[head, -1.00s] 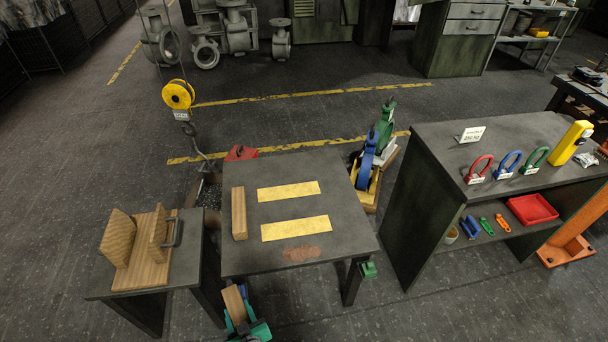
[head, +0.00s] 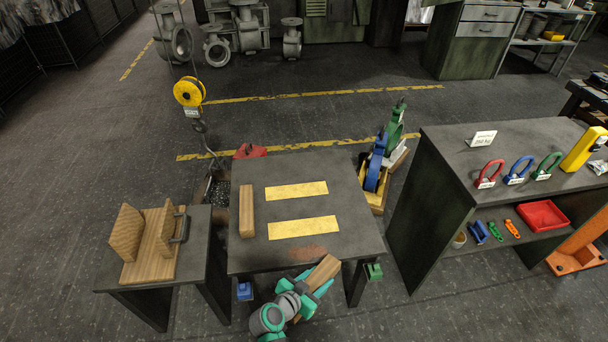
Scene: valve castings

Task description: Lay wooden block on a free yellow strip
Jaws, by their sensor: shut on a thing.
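My gripper (head: 314,282), with teal fingers, is shut on a wooden block (head: 325,267) at the table's front edge. The block is tilted in the picture, its far end overlapping the tabletop; whether it touches the table I cannot tell. Two yellow strips, the far one (head: 297,190) and the near one (head: 303,227), lie on the dark table (head: 351,204), both bare. The held block is in front of the near strip, off it. A second wooden block (head: 247,211) lies left of the strips, beside them.
A side table (head: 202,261) at left bears a wooden rack (head: 157,247) with upright boards and a handle. A yellow hoist block with a hook (head: 189,92) hangs behind it. A shelf unit (head: 445,157) with coloured shackles stands at right. A reddish-brown patch marks the table's front.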

